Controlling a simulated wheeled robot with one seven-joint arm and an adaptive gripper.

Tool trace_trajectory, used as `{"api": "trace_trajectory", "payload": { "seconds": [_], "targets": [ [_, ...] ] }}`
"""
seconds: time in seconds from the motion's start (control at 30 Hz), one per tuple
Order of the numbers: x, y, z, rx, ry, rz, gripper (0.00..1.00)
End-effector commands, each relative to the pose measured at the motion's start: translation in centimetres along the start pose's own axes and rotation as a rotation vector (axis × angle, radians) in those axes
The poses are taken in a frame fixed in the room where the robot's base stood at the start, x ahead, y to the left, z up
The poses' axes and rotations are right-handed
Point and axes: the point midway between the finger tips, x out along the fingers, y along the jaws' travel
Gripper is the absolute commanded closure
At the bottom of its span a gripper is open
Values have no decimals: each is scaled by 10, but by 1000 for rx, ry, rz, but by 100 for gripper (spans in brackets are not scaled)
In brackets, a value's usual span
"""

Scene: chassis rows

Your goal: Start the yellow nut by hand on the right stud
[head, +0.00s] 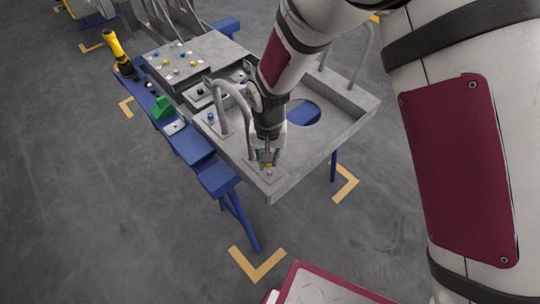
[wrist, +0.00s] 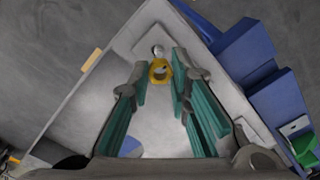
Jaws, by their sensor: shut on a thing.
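My gripper (head: 267,157) points down over the near corner of the grey chassis tray (head: 318,150). In the wrist view its teal-padded fingers (wrist: 160,78) are shut on the yellow nut (wrist: 161,71), held at the fingertips. A silvery stud (wrist: 158,50) shows just beyond the nut in that view. In the head view the nut is a small yellow spot (head: 267,164) just above the stud (head: 269,174) at the corner. I cannot tell whether nut and stud touch.
A curved grey pipe (head: 236,98) rises beside my gripper. A blue side rail (head: 187,143) carries a green block (head: 162,108) and a yellow-and-black tool (head: 118,52). A grey plate (head: 196,49) with several coloured nuts lies farther back. The tray floor has a round hole.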

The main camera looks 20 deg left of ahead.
Motion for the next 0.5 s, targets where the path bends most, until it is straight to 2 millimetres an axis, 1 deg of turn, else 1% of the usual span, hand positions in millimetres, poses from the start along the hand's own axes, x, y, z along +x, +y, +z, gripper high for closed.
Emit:
{"api": "trace_trajectory", "payload": {
  "seconds": [0.23, 0.5],
  "targets": [
    [28, 2, -1, 1, -2, 1, 100],
    [25, 2, -1, -517, -2, -2, 100]
  ]
}}
